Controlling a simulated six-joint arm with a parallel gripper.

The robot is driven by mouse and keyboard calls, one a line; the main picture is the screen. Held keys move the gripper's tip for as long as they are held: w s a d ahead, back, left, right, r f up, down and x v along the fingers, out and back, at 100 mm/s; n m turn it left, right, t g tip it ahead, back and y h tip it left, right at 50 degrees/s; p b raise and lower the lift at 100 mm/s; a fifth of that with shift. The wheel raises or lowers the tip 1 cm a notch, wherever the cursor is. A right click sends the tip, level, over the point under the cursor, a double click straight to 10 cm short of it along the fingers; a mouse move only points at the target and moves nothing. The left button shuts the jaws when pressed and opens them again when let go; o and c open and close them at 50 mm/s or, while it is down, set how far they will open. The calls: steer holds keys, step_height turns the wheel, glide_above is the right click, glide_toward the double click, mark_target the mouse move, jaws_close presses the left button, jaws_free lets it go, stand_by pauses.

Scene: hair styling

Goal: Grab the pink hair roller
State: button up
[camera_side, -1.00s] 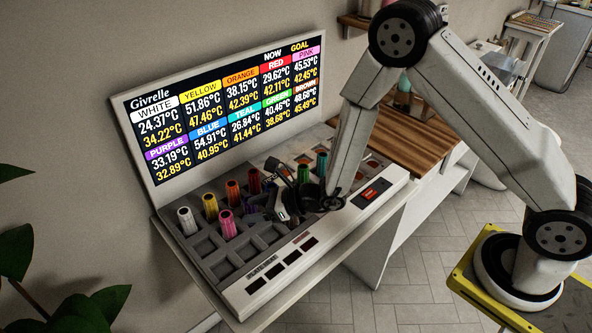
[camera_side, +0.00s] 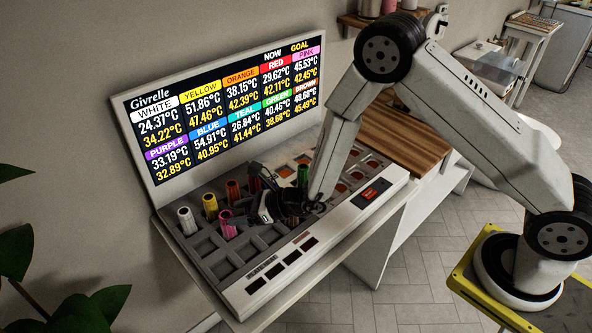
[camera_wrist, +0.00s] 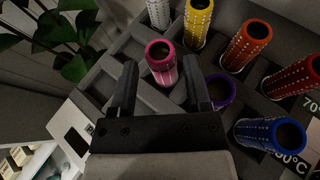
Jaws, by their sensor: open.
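The pink hair roller (camera_side: 228,226) stands upright in a compartment of the grey tray, in the row in front of the yellow and orange rollers. In the wrist view the pink roller (camera_wrist: 161,62) shows between and beyond the two fingertips of my gripper (camera_wrist: 163,85). The jaws are spread apart and hold nothing. In the side view my gripper (camera_side: 245,217) is low over the tray, just right of the pink roller, with its fingers reaching toward it. Whether a finger touches the roller I cannot tell.
White (camera_side: 187,221), yellow (camera_side: 210,207) and orange (camera_side: 233,191) rollers stand behind the pink one. A purple roller (camera_wrist: 220,90) sits close beside the right finger, with a blue roller (camera_wrist: 269,135) further right. Empty compartments lie at the front left. A temperature screen (camera_side: 225,105) rises behind.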

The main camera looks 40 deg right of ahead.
mark_target(228, 215)
steer(key=shift+x, duration=2)
jaws_close()
